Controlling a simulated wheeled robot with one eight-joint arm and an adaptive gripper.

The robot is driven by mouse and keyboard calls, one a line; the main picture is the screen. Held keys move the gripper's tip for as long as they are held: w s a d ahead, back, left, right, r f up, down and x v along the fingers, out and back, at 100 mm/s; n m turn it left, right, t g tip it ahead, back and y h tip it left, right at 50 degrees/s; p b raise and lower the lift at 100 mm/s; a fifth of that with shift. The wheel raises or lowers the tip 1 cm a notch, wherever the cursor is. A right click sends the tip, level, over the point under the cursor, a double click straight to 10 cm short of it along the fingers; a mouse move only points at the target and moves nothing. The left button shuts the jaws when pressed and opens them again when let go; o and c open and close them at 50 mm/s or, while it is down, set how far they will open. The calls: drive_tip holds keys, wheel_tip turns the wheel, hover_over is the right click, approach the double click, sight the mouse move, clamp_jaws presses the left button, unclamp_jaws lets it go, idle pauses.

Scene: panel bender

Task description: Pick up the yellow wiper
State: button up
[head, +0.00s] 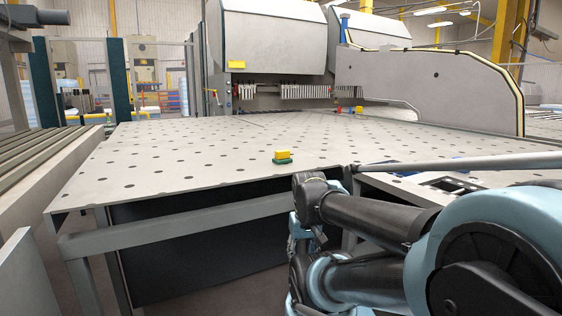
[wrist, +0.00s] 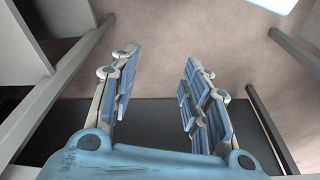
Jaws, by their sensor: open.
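The yellow wiper (head: 283,155) is a small yellow block with a green base. It sits on the perforated grey table (head: 150,165), near its front edge, in the head view. My gripper (wrist: 158,78) is open and empty in the wrist view, with its two blue-padded fingers apart. The wrist view shows floor and frame bars beyond the fingers, and no wiper. In the head view my arm is at the lower right, in front of and below the table edge, and the fingers cannot be made out clearly there.
A grey frame rail (head: 170,228) runs below the table's front edge. A long bar (head: 460,162) crosses at the right, above a side panel with cut-outs. The bending machine (head: 270,45) stands at the back. The table top around the wiper is clear.

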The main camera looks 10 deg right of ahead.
drive_tip(key=shift+o, duration=0.2)
drive_tip(key=shift+o, duration=0.2)
drive_tip(key=shift+s+r, duration=0.2)
drive_tip(key=w+r+m+g, duration=0.1)
drive_tip(key=w+r+m, duration=0.2)
drive_tip(key=w+r, duration=0.7)
drive_tip(key=w+r+m, duration=0.4)
drive_tip(key=w+r, duration=0.3)
drive_tip(key=r, duration=0.8)
drive_tip(key=w+d+r+m+g+y, duration=0.2)
drive_tip(key=w+r+m, duration=0.5)
drive_tip(key=w+r, duration=1.05)
hover_over(282, 151)
drive_tip(key=w+d, duration=0.1)
drive_tip(key=w, duration=0.1)
wheel_tip(282, 151, down, 14)
drive_tip(key=shift+d+r, duration=0.1)
drive_tip(key=shift+r, duration=0.05)
drive_tip(key=shift+s+a+f, duration=0.1)
drive_tip(key=shift+a+f, duration=0.05)
drive_tip(key=shift+f, duration=0.75)
drive_tip(key=shift+s+a+f, duration=0.1)
drive_tip(key=shift+s+f, duration=0.05)
drive_tip(key=shift+f, duration=0.8)
drive_tip(key=shift+s+a+f, duration=0.1)
drive_tip(key=shift+a+f, duration=0.05)
drive_tip(key=shift+f, duration=0.75)
drive_tip(key=c, duration=0.8)
